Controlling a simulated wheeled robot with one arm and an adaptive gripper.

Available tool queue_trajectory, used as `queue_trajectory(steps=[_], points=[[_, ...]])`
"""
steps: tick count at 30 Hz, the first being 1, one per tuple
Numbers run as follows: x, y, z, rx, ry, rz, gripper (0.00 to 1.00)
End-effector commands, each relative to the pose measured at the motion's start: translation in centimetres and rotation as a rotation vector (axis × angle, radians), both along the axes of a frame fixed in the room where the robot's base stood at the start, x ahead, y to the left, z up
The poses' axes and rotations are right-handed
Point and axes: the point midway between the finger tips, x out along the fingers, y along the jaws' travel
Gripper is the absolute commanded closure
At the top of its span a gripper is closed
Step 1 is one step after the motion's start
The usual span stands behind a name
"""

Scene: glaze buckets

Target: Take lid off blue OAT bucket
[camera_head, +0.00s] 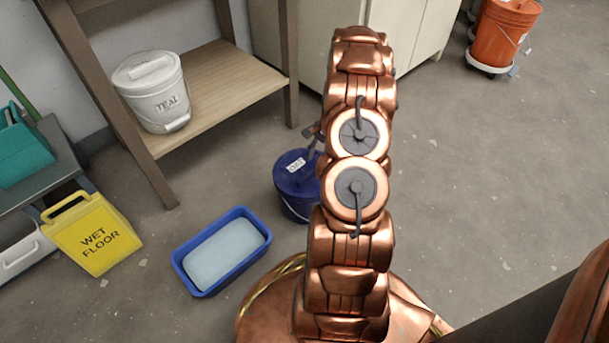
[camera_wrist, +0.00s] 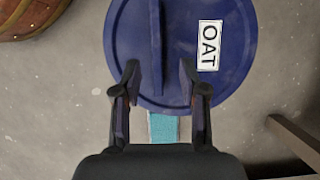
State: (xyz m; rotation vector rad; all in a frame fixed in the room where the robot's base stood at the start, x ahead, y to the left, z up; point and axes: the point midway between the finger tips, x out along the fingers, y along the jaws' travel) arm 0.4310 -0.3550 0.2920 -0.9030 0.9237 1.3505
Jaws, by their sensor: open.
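The blue OAT bucket (camera_head: 297,197) stands on the floor, partly hidden behind my arm in the head view. Its blue lid (camera_head: 293,165) is on, with a white OAT label. In the wrist view the lid (camera_wrist: 187,75) is seen from above, with a straight raised bar handle (camera_wrist: 157,45) across it and the label to the right. My gripper (camera_wrist: 158,75) is open over the lid's near part. The end of the bar lies between the fingertips in the picture; I cannot tell the height gap. No contact is visible.
A blue tub (camera_head: 222,250) of pale water and a yellow wet floor sign (camera_head: 92,237) stand left of the bucket. A wooden shelf (camera_head: 215,85) holds a white TEAL bucket (camera_head: 152,90). An orange bucket (camera_head: 502,35) stands far right. Floor on the right is mostly clear.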

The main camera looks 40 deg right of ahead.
Motion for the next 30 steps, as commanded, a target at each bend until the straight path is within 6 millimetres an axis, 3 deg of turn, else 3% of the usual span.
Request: queue_trajectory(steps=[12, 20, 30], points=[[-0.4, 2.1, -4.2, 0.0, 0.0, 0.001, 0.57], [-0.3, 2.2, -4.4, 0.0, -0.001, 0.001, 0.57], [-0.3, 2.3, -4.4, 0.0, 0.0, 0.001, 0.91]])
